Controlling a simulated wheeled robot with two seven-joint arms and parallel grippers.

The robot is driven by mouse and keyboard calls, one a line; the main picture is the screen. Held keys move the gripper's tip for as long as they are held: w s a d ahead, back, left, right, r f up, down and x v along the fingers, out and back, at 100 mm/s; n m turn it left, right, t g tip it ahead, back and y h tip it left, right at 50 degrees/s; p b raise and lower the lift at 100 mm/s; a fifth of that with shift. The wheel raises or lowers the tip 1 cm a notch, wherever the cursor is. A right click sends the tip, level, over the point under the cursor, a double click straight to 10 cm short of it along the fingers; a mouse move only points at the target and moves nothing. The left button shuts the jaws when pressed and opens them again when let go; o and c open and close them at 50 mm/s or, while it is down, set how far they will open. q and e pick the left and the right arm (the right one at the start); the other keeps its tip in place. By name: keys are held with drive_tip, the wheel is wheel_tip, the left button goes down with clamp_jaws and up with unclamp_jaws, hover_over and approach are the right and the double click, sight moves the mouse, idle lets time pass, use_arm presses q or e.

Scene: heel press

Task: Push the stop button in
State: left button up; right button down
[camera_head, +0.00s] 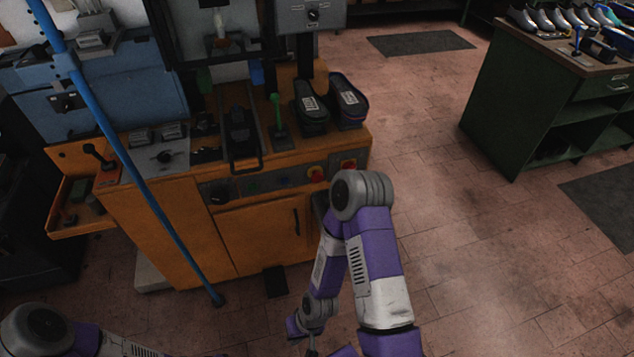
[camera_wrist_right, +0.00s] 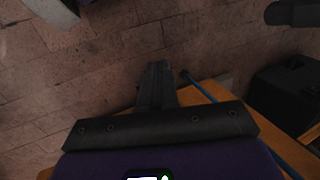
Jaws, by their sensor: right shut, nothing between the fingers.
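On the front of the orange press cabinet (camera_head: 250,240) are two red knobs in the head view. One red knob (camera_head: 316,173) is a round mushroom shape on the front panel; a smaller red one (camera_head: 348,164) sits to its right. I cannot tell for sure which is the stop button, or how deep either is set. My right gripper (camera_wrist_right: 155,85) is shut and empty in the wrist view, above the floor. My left gripper is outside the views.
A blue pole (camera_head: 145,180) slants in front of the cabinet's left side. Two dark shoes (camera_head: 350,100) stand on the cabinet top, beside a green-handled lever (camera_head: 276,115). A green shelf (camera_head: 530,110) with shoes stands at the right. Tiled floor between is free.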

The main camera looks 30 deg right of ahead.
drive_tip(key=w+d+r+m+t+p, duration=0.1)
drive_tip(key=w+d+m+t, duration=0.3)
drive_tip(key=w, duration=0.6)
drive_tip(key=w+d+m+t, duration=0.2)
drive_tip(key=w+m+t, duration=0.3)
drive_tip(key=w, duration=0.5)
drive_tip(key=w+d+r+m+t+h, duration=0.2)
drive_tip(key=d+r+m+t+h, duration=0.1)
drive_tip(key=d, duration=0.7)
drive_tip(key=w+d+r+m+t+h, duration=0.3)
drive_tip(key=d+r+m+t+h, duration=0.1)
drive_tip(key=d, duration=0.6)
drive_tip(key=shift+w+d+r+m+t+h+p, duration=0.2)
drive_tip(key=shift+d+m+t+h+p, duration=0.25)
drive_tip(key=shift+m+h, duration=0.5)
drive_tip(key=b, duration=0.3)
approach(317, 179)
drive_tip(key=shift+y, duration=0.35)
drive_tip(key=x, duration=0.7)
drive_tip(key=shift+s+d, duration=0.1)
drive_tip(key=shift+d, duration=0.1)
